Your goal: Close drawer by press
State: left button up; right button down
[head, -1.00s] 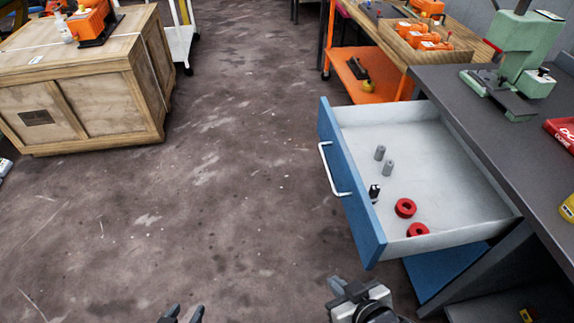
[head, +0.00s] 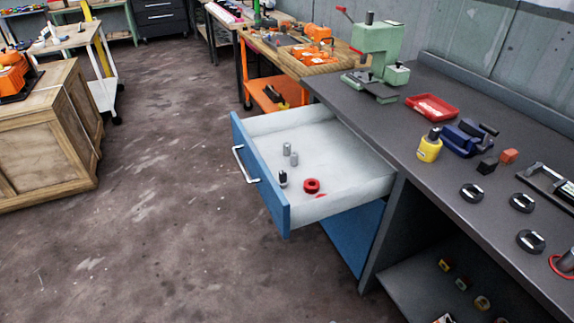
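The drawer (head: 259,178) of the grey workbench is pulled well out, in the middle of the head view. It has a blue front and a white handle (head: 246,165). Inside it lie two grey cylinders (head: 290,153), a small black item (head: 283,179) and a red ring (head: 312,186). A second red piece (head: 321,196) is mostly hidden behind the drawer's near side wall. Neither of my grippers shows in the head view now.
The grey bench top (head: 400,120) carries a green press (head: 378,60), a red tray (head: 432,107), a yellow bottle (head: 430,146), a blue vise (head: 468,138) and several black rings. A wooden crate (head: 50,140) stands at the left. The floor (head: 165,190) between is clear.

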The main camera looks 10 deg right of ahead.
aim_at(353, 173)
jog(key=z, duration=0.1)
jog(key=i, duration=1)
jog(key=k, duration=1)
jog(key=z, duration=1.25)
jog(key=i, duration=0.7)
jog(key=u, duration=1.15)
jog(key=i, duration=0.5)
jog(key=u, duration=0.05)
